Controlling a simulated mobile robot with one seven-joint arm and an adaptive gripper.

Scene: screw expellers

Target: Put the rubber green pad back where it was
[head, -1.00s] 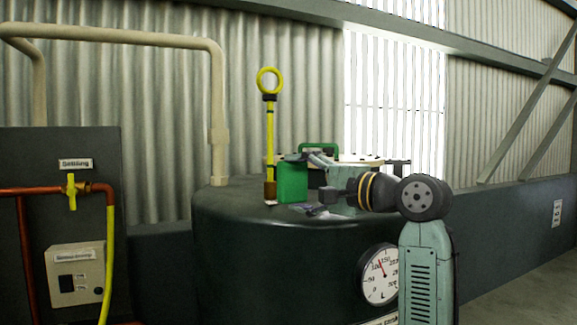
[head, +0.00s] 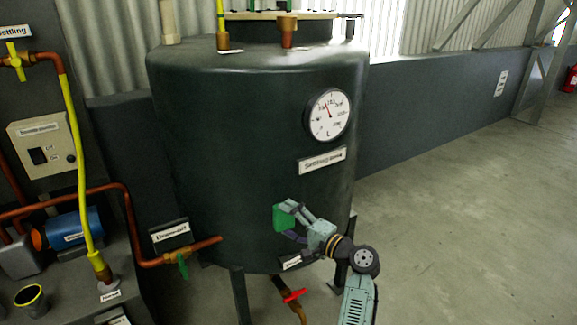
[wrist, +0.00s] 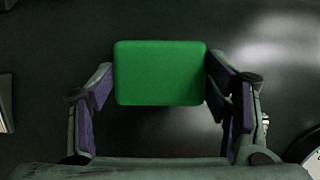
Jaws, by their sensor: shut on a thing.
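The green pad (head: 284,217) is a flat block with rounded corners. My gripper (head: 293,222) is shut on it and holds it in front of the dark tank's lower front, below the tank's label. In the wrist view the pad (wrist: 158,73) sits between the two purple-lined fingers of my gripper (wrist: 160,100), its broad face toward the camera. The dark tank (head: 230,130) fills the background behind the pad. I cannot tell whether the pad touches the tank.
A gauge (head: 327,113) is on the tank's upper front, with a label (head: 322,160) below it. A copper pipe with a green tap (head: 183,266) stands at the lower left. A red valve (head: 293,295) is under the tank. The floor (head: 450,220) at the right is clear.

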